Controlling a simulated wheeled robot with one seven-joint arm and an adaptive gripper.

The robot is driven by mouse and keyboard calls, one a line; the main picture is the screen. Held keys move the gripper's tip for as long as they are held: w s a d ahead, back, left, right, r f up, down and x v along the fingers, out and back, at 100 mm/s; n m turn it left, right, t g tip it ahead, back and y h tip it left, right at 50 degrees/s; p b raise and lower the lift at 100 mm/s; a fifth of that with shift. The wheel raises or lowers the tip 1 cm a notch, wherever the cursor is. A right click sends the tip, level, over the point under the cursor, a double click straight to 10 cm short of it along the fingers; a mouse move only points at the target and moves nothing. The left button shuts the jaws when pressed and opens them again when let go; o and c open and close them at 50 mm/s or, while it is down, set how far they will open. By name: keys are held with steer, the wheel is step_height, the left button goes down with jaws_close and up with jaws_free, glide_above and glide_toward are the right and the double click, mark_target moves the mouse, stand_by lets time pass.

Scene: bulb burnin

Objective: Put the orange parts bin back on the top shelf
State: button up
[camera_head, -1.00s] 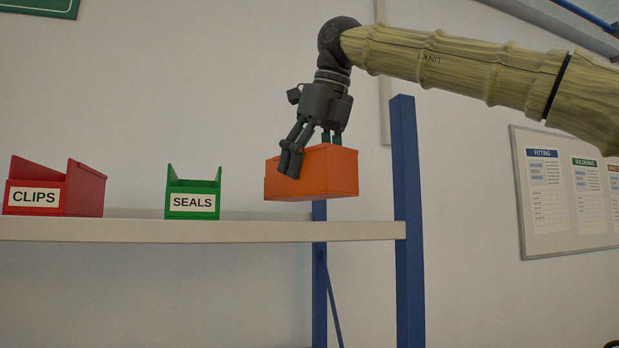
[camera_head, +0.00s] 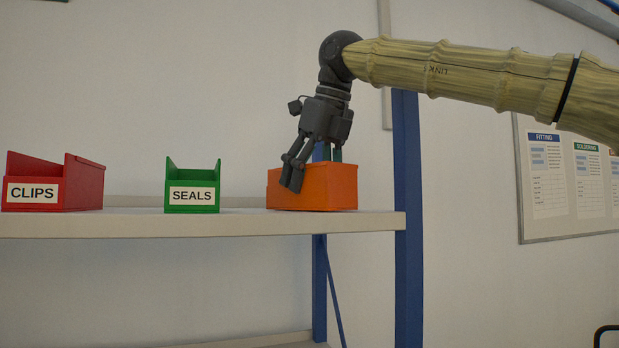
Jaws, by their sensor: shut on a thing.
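The orange parts bin (camera_head: 330,187) is at the right end of the white top shelf (camera_head: 150,225), right of the green bin. Its base looks level and appears to meet the shelf surface; I cannot tell for sure whether it bears on it. My gripper (camera_head: 312,172) points down from above and is shut on the bin, with fingers over its left part. The near finger hides part of the bin's front.
A green SEALS bin (camera_head: 192,188) and a red CLIPS bin (camera_head: 55,184) stand on the shelf to the left. A blue upright post (camera_head: 407,200) rises at the shelf's right end, close to the orange bin. A notice board (camera_head: 570,180) hangs on the right wall.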

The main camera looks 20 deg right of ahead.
steer(key=shift+f, duration=0.1)
steer(key=o, duration=1.1)
steer(key=shift+d, duration=0.1)
steer(key=shift+c, duration=0.2)
steer(key=b+v, duration=0.2)
steer(key=v, duration=1)
steer(key=shift+w, duration=0.1)
